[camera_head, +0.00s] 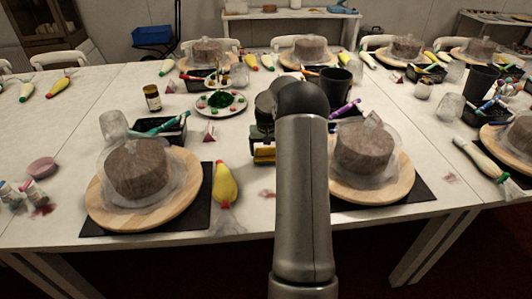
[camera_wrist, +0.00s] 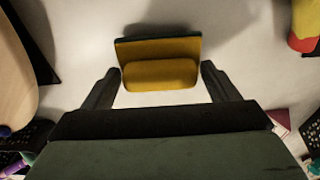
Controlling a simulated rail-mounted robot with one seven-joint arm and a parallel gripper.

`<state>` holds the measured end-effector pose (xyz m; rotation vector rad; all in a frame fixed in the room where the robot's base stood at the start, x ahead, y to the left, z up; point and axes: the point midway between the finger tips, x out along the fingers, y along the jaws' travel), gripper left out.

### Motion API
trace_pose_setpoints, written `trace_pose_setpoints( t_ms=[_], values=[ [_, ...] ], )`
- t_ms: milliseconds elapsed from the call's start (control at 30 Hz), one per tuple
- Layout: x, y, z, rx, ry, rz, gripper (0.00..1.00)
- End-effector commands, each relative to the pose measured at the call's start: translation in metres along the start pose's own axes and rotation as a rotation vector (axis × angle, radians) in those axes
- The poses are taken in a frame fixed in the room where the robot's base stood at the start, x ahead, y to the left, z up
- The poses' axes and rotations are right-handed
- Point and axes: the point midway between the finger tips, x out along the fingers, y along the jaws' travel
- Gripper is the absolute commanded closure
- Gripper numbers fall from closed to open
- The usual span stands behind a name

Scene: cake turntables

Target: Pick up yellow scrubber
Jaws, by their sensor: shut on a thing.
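The yellow scrubber (camera_wrist: 160,73) is a small yellow block with a dark green layer along one edge. In the wrist view it lies between the two dark fingertips of my gripper (camera_wrist: 161,70), which is shut on it. In the head view the scrubber (camera_head: 264,154) shows just left of my arm, low over the white table between the two near turntables. My arm hides much of the gripper there. I cannot tell whether the scrubber touches the table.
Wooden turntables with plastic-wrapped brown cakes stand left (camera_head: 113,216) and right (camera_head: 397,187). A yellow piping bag (camera_head: 224,187) lies left of the scrubber. A plate of green and red bits (camera_head: 205,110) and a dark cup (camera_head: 335,86) stand behind.

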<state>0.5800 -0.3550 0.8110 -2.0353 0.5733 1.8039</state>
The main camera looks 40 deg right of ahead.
Motion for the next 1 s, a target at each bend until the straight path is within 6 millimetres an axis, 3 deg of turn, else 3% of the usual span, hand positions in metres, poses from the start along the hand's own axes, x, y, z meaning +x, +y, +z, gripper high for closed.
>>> trace_pose_setpoints(
  t_ms=[100,400,700,1000],
  values=[
    [-0.020,0.000,-0.003,-0.001,0.004,0.001,0.42],
    [-0.087,0.044,0.030,0.003,0.004,0.003,0.42],
    [-0.118,0.089,0.070,0.002,0.001,0.001,0.42],
    [-0.128,0.102,0.081,0.000,0.001,0.000,0.42]
  ],
)
